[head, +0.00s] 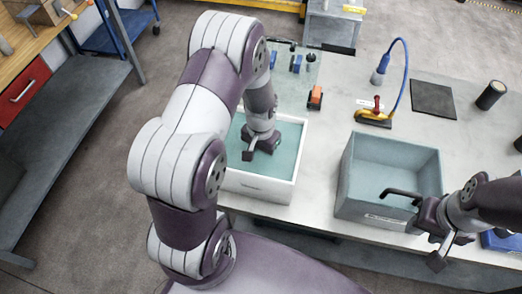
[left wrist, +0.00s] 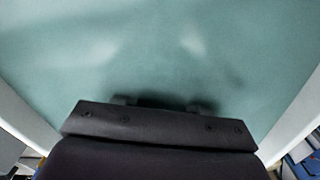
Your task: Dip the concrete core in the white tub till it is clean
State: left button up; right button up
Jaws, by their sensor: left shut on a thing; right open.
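The white tub (head: 257,185) stands at the table's left front and holds murky teal liquid (head: 285,150). My left gripper (head: 262,143) is down inside it, at the liquid's surface. In the left wrist view my left gripper (left wrist: 160,105) goes into the teal liquid (left wrist: 150,50), which hides its fingertips. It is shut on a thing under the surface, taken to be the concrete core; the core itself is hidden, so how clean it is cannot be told. My right gripper (head: 414,228) is open and empty at the front right of the grey-blue tub.
The grey-blue tub (head: 392,160) stands right of the white tub, with a gap between them. Behind are a yellow tool (head: 374,117) with a blue hose, a dark mat (head: 433,100), a black cylinder (head: 491,95) and an orange item (head: 316,96).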

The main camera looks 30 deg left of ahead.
dwell(0.3)
pick_arm(q)
jog(key=shift+r+p, duration=0.5)
jog(key=shift+f, duration=0.1)
jog(key=shift+f, duration=0.4)
jog(key=shift+r, duration=0.5)
jog(key=shift+f, duration=0.1)
